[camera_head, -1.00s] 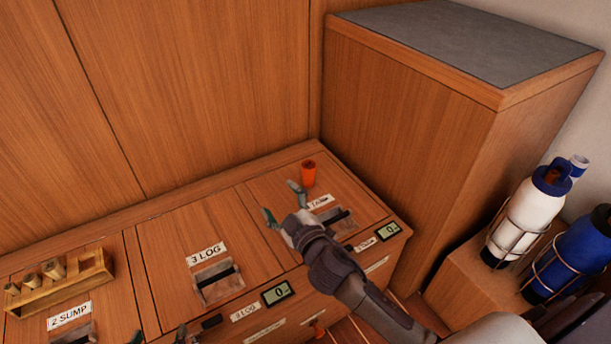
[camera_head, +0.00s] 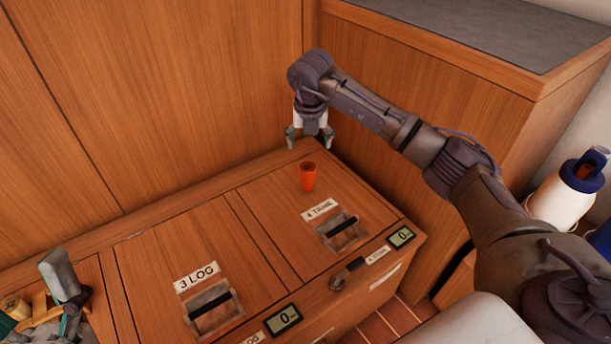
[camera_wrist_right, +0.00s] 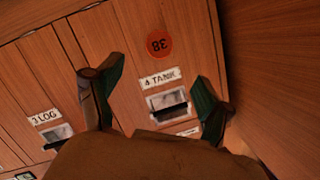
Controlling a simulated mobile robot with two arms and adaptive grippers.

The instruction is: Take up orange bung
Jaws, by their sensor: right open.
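The orange bung (camera_head: 307,177) stands upright on the lid marked 4 TANK, behind its label. In the right wrist view its round top (camera_wrist_right: 159,46) shows with the number 38, a little beyond the space between the fingers. My right gripper (camera_head: 309,140) is open and empty, pointing down, above and apart from the bung and toward the back wall in the head view. My left gripper (camera_head: 66,290) is at the lower left, by the wooden rack, partly cut off; its jaw opening is unclear.
The 3 LOG lid (camera_head: 197,275) beside it is clear. A wooden rack (camera_head: 38,318) sits at the far left, mostly behind my left gripper. A tall cabinet (camera_head: 450,110) rises on the right, with a white bottle (camera_head: 560,200) beside it.

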